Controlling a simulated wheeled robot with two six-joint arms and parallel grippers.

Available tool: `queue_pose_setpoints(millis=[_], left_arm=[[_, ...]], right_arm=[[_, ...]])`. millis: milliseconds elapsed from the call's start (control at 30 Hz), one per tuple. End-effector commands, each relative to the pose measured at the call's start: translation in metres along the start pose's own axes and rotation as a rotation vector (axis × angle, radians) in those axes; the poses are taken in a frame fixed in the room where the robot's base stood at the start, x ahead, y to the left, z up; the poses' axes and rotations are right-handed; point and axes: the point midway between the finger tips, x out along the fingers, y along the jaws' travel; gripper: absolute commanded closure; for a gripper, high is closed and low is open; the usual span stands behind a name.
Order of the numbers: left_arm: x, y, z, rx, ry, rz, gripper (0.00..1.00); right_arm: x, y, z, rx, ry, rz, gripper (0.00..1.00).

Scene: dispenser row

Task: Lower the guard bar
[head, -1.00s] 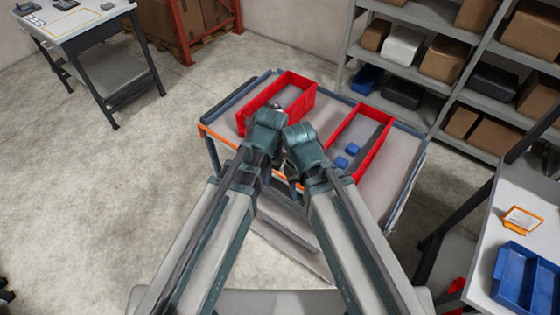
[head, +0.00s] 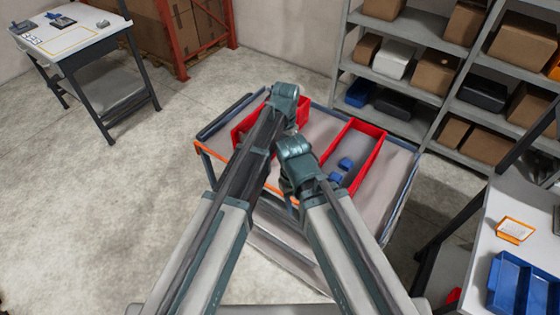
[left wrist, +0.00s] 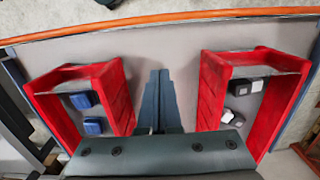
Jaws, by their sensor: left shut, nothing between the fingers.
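The orange bar (head: 218,160), which looks like the guard bar, runs along the near-left edge of a grey cart top (head: 270,180). In the left wrist view the orange bar (left wrist: 160,25) crosses the top of the picture, beyond the fingertips and apart from them. My left gripper (left wrist: 159,73) is shut and empty, over the bare strip between two red bins. In the head view my left wrist covers part of the far bin and its fingers are hidden. My right wrist hangs over the cart between the bins; its fingers cannot be made out.
One red bin (left wrist: 118,95) holds blue blocks (left wrist: 88,100); the other red bin (left wrist: 212,95) holds white and black pieces (left wrist: 245,87). Grey shelving (head: 420,75) with boxes stands behind the cart. A white table (head: 510,255) is at the right. Open floor lies at the left.

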Motion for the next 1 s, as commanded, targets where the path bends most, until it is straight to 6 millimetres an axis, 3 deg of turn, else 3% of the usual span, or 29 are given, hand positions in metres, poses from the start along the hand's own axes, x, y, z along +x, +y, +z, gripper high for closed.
queue_pose_setpoints(millis=[767, 833, 1000], left_arm=[[0.104, 0.0, 0.0, -0.001, 0.0, 0.0, 1.0], [0.101, 0.001, 0.018, -0.002, 0.0, 0.0, 1.0], [0.104, 0.0, 0.037, -0.001, 0.0, 0.0, 1.0]], right_arm=[[0.103, -0.009, -0.006, -0.006, 0.0, 0.002, 0.5], [0.099, -0.009, -0.006, -0.006, 0.0, 0.002, 0.5], [0.102, -0.009, -0.006, -0.006, 0.0, 0.002, 0.5]])
